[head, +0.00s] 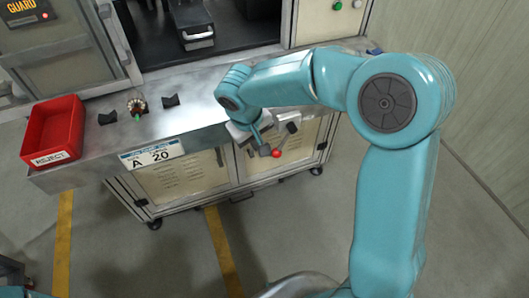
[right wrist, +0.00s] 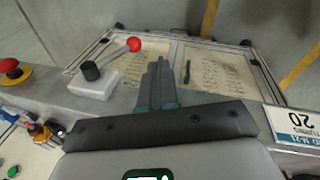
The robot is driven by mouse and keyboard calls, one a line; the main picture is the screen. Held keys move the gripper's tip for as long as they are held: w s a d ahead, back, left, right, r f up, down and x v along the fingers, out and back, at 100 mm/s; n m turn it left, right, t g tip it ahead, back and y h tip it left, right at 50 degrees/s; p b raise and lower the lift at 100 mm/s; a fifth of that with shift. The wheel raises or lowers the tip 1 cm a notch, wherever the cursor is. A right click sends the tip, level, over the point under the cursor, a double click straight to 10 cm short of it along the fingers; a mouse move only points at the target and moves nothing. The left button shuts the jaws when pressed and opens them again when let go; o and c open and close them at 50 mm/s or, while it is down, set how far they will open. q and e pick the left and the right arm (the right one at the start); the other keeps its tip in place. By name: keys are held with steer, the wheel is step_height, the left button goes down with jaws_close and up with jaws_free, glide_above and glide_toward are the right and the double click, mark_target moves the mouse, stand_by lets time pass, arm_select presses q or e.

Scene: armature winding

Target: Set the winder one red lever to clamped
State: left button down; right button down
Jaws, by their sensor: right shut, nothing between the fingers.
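The winder's red lever has a red ball knob (head: 276,153) on a short metal arm at the front edge of the bench. In the right wrist view the red knob (right wrist: 134,44) stands out from a black hub (right wrist: 91,71) on a white block (right wrist: 95,86). The arm points away from the bench, over its front edge. My right gripper (head: 262,148) is beside the lever, just left of the knob in the head view. In the right wrist view its fingers (right wrist: 158,72) are together and empty, apart from the knob. My left gripper is not in view.
A red reject bin (head: 54,132) stands at the bench's left end. A small wound part (head: 137,106) sits between dark V-blocks. A label plate (head: 152,155) reads A 20. A red emergency button (right wrist: 12,70) shows in the wrist view. Cabinet doors (head: 185,178) are below.

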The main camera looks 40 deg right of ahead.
mark_target(283, 142)
steer(key=shift+d, duration=0.1)
steer(key=d+p+x, duration=0.2)
steer(key=d+x, duration=0.1)
steer(key=x, duration=0.9)
steer(key=shift+w+r+p, duration=0.2)
steer(key=shift+w+p, duration=0.1)
